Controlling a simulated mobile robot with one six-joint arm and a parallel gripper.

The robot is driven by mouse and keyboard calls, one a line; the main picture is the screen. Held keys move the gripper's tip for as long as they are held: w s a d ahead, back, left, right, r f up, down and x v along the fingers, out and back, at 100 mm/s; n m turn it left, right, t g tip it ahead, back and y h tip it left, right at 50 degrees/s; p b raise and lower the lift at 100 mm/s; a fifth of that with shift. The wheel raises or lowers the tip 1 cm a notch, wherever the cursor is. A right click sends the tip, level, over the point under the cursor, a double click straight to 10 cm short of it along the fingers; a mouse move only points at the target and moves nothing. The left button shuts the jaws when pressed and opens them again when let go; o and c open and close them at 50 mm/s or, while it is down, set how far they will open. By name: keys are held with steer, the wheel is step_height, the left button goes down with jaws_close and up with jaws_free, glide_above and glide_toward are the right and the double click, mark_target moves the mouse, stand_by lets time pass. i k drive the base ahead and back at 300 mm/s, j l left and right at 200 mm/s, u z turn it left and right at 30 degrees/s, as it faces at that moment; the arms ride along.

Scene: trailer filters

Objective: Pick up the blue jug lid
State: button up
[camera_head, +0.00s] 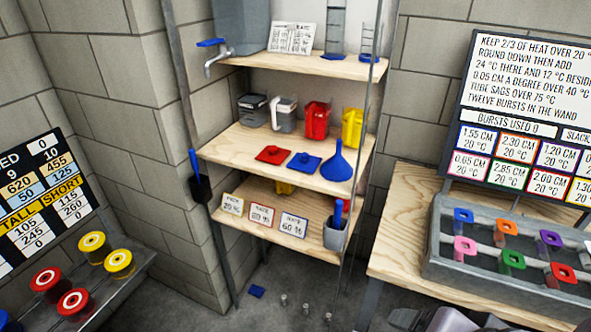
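The blue jug lid (304,161) lies flat on the middle shelf, a square plate with a small knob on top. A similar red lid (273,154) lies to its left, and a blue funnel (339,165) stands close on its right. Behind them stand a red jug (317,119), a yellow jug (352,128) and two clear jugs (284,114). My gripper is not clearly in view; only pale and dark parts, perhaps of my arm, show at the bottom edge, right of the middle.
Thin metal posts frame the shelf (230,146). Below it are price cards (262,216) and a grey cup (336,232). A wooden table (405,225) with a grey rack (436,245) stands at right.

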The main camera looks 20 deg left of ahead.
mark_target(304, 161)
steer(key=j+u, duration=0.15)
steer(key=u, duration=0.6)
steer(key=j+z, duration=0.4)
steer(key=j, duration=0.75)
steer(key=i+j+z, duration=0.3)
steer(key=i, duration=0.25)
steer(key=i+j+z, duration=0.3)
steer(key=i+j, duration=0.15)
steer(key=i, duration=0.1)
